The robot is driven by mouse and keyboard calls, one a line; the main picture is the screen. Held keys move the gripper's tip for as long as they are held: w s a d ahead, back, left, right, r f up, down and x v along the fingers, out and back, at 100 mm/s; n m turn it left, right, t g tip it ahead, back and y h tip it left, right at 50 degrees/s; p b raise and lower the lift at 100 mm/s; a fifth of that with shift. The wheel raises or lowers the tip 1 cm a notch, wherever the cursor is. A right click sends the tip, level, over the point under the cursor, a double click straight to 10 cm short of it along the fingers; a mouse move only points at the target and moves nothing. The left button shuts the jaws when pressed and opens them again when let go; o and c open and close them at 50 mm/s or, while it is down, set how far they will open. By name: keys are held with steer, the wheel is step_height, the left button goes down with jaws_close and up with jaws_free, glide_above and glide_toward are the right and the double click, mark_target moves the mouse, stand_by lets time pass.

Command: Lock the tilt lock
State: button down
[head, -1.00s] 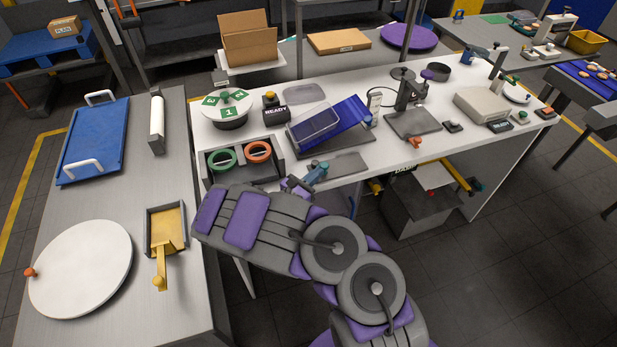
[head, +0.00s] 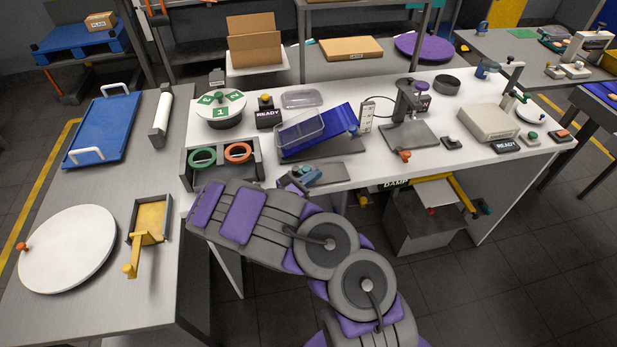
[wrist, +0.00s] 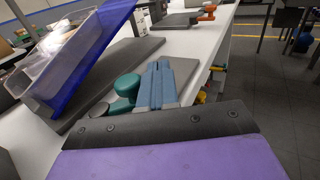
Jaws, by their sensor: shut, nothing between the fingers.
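A blue tilted ramp (head: 335,123) with a clear tray (head: 300,131) on it stands on a dark base at the middle of the white bench. In the wrist view, a teal round knob (wrist: 127,86) with a lower teal piece beside it sits at the near edge of the dark base; I take it for the tilt lock, though no label shows. My gripper (wrist: 158,78) has its two blue-grey fingers together and empty, just right of the knob. I cannot tell if they touch. In the head view my gripper (head: 310,174) hides much of the knob.
A grey plate (head: 328,173) lies under and beside my gripper. A divided box with green and orange rings (head: 237,153) is left of it. A small orange knob (head: 404,156) stands to the right. The bench's front edge is close.

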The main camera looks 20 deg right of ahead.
steer(key=shift+a+r, duration=0.15)
steer(key=shift+a, duration=1.2)
steer(key=shift+d, duration=1.1)
